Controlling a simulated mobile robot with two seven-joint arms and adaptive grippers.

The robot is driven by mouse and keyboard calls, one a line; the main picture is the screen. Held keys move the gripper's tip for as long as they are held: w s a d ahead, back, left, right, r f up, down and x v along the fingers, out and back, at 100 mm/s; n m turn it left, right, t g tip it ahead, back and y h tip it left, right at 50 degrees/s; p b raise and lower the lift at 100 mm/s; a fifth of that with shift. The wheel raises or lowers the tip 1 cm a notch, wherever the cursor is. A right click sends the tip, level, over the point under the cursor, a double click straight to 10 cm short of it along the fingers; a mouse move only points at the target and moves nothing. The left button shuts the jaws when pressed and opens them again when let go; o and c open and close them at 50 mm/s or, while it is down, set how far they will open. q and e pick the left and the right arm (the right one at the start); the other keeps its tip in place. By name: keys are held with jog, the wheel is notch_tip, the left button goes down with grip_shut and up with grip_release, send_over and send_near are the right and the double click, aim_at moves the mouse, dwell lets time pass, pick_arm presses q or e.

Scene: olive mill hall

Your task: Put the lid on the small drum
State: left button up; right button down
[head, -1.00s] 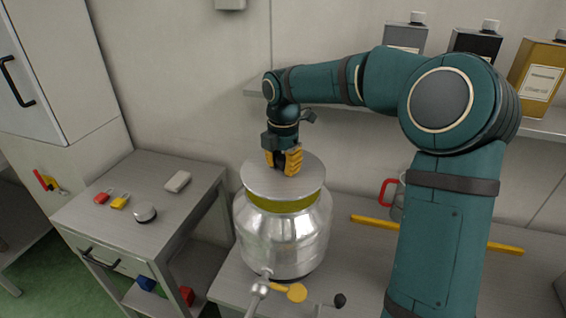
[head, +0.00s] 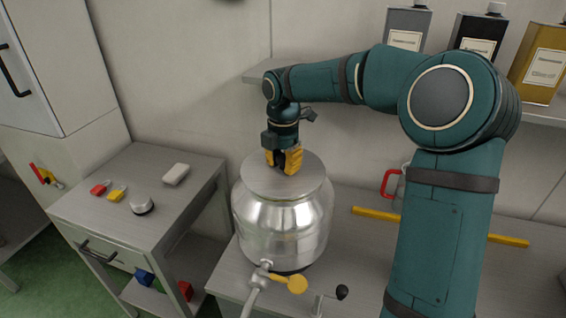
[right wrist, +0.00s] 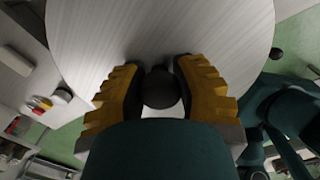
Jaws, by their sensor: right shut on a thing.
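The small drum (head: 283,232) is a shiny metal vessel standing upright on the grey bench, with a tap (head: 264,275) at its lower front. The round grey lid (head: 270,186) lies roughly level over the drum's mouth, and no gap shows between them from this side. My right gripper (head: 284,165) is above the lid with its yellow fingers shut on the dark knob (right wrist: 160,88). In the right wrist view the lid (right wrist: 160,30) fills the upper middle and hides the drum. My left gripper is not in view.
A yellow bar (head: 376,214) and a red-handled jug (head: 398,188) are on the bench to the right. A side table (head: 165,217) at left holds padlocks, a white block and a round metal thing.

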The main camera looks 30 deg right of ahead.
aim_at(283, 156)
jog(key=shift+r+p, duration=0.1)
jog(key=shift+p, duration=0.45)
dwell(0.6)
jog(key=shift+f+b, duration=0.35)
jog(key=shift+f, duration=0.3)
dwell(0.4)
jog(key=c, duration=1)
grip_release()
notch_tip(283, 156, up, 8)
jog(key=p, duration=0.7)
jog(key=shift+r+p, duration=0.2)
jog(key=shift+p, duration=0.15)
jog(key=shift+r+p, duration=0.6)
jog(key=shift+r, duration=0.7)
